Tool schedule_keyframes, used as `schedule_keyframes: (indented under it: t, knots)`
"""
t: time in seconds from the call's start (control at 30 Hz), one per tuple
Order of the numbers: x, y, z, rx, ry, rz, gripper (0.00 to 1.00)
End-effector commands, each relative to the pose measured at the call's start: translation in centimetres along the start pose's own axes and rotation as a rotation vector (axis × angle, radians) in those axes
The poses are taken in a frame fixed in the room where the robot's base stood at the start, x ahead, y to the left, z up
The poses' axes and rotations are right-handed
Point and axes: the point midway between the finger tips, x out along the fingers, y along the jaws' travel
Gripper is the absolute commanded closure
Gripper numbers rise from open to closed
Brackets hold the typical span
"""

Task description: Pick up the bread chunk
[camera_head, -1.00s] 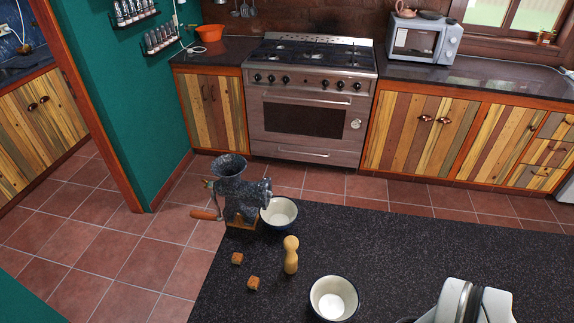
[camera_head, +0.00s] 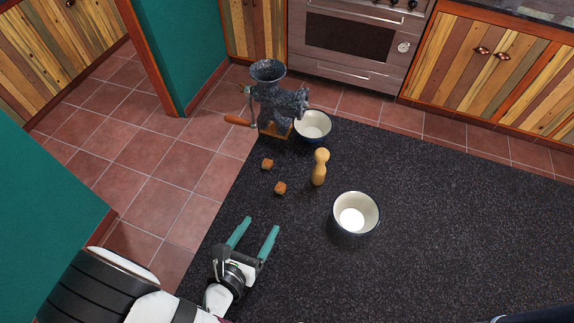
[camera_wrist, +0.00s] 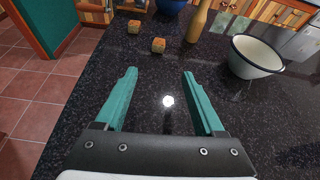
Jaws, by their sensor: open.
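Two small brown bread chunks lie on the dark speckled counter. The farther bread chunk (camera_head: 267,164) is near the counter's left edge, and the nearer bread chunk (camera_head: 280,188) is a little to its right. In the wrist view the farther chunk (camera_wrist: 134,27) is at upper left and the nearer chunk (camera_wrist: 158,45) is just right of it, beyond the fingertips. My gripper (camera_head: 256,224), with teal fingers, is open and empty, short of both chunks. Its fingers (camera_wrist: 158,72) are spread wide in the wrist view.
A wooden pepper mill (camera_head: 319,167) stands right of the chunks. A white bowl (camera_head: 357,213) stands to the right, and another bowl (camera_head: 313,126) sits farther back beside a grinder (camera_head: 274,98). The counter between my fingers and the chunks is clear.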

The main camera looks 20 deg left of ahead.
Motion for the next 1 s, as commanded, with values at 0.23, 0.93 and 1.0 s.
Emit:
schedule_keyframes:
  t: [0.23,0.93,1.0]
  knots:
    - [6.3,-0.2,0.1,0.006,0.001,-0.008,0.29]
    - [12.5,0.4,1.0,0.006,0.001,-0.005,0.44]
    - [12.5,0.4,1.0,0.006,0.001,-0.005,0.56]
